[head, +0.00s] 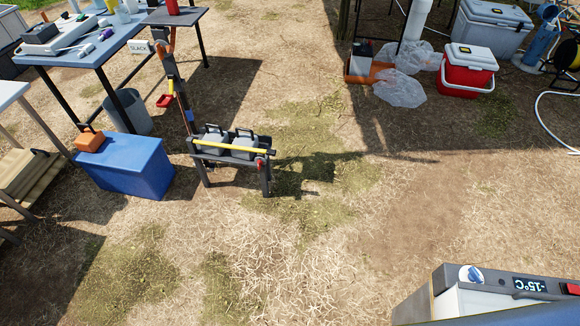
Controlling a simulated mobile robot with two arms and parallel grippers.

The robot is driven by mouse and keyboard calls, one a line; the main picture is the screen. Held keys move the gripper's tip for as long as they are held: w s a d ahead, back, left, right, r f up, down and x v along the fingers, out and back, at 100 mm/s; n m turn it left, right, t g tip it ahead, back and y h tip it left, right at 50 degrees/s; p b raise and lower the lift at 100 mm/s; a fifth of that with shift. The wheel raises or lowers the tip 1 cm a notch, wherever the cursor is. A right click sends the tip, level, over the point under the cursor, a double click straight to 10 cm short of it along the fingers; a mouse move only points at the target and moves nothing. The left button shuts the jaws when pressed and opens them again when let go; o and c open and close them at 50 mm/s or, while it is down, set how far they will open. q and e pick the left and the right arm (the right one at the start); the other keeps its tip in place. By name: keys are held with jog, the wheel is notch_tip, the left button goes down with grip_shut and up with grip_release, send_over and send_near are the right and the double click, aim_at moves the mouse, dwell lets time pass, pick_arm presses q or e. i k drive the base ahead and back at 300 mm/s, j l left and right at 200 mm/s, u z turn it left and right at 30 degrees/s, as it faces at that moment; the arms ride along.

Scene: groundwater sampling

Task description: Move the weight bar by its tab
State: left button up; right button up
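A low dark stand (265,178) stands on the dry grass left of centre. Two grey weights (214,142) with dark handles sit side by side on it. A yellow bar (225,147) runs across the front of the weights, with a dark right end. A small red part (261,163) shows near that right end; I cannot tell whether it is the tab. Neither of my grippers is in view, and nothing is seen touching the bar.
A blue box (130,168) with an orange item stands left of the stand. A post with a "SLACK" sign (139,46) rises behind it. A blue table (75,55) is at upper left. A red cooler (467,70) stands at upper right, a "-15°C" unit (490,290) at lower right. The centre ground is open.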

aim_at(269, 151)
jog(key=i+l+u, duration=0.15)
jog(key=i, duration=0.35)
jog(key=i+l+u, duration=0.1)
jog(key=i, duration=0.4)
jog(key=i+l+u, duration=0.15)
jog(key=i, duration=0.35)
